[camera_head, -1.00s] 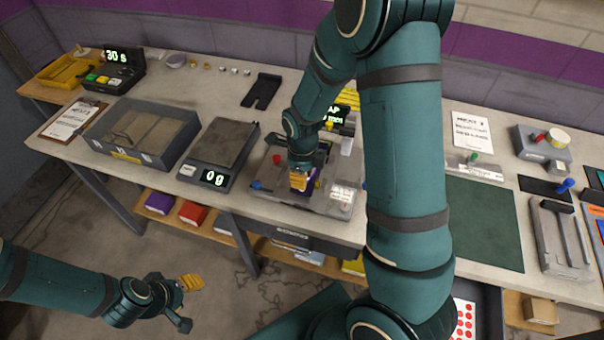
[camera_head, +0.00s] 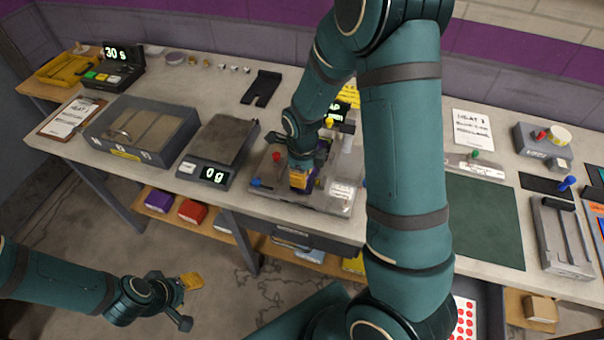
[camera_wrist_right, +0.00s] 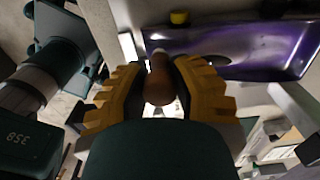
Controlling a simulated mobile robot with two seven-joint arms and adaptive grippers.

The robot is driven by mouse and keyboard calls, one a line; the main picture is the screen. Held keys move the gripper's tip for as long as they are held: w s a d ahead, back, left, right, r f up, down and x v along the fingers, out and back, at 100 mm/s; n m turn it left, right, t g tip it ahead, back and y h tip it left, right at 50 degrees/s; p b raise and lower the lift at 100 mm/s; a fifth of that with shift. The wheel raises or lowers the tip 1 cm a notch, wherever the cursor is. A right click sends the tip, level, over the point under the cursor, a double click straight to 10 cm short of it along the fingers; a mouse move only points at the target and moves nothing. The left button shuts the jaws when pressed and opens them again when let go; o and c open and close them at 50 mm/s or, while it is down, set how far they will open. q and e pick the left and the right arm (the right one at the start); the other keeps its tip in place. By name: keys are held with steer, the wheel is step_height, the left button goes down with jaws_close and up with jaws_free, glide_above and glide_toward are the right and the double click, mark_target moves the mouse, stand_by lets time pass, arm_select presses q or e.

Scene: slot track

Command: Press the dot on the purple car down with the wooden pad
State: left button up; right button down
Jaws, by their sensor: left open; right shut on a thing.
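The purple car (camera_wrist_right: 240,48) fills the top right of the right wrist view. In the head view only a sliver of purple shows behind my right gripper (camera_head: 299,180), over the grey fixture. My right gripper's yellow fingers (camera_wrist_right: 158,95) are shut on the rounded brown wooden pad (camera_wrist_right: 159,82). The pad is beside or over the near edge of the car; I cannot tell whether they touch. I cannot make out the dot. My left gripper (camera_head: 190,290) is open and empty, low in front of the bench.
The grey fixture (camera_head: 262,197) has coloured knobs around the car. A scale (camera_head: 220,150) reading 0 g and a grey divided tray (camera_head: 180,140) stand to its left. A green mat (camera_head: 490,225) lies to the right. My right arm hides part of the bench.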

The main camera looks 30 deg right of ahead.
steer(key=shift+f, duration=0.4)
stand_by(1.2)
steer(key=shift+r+p, duration=2.85)
steer(key=shift+r, duration=0.75)
steer(key=shift+f, duration=0.1)
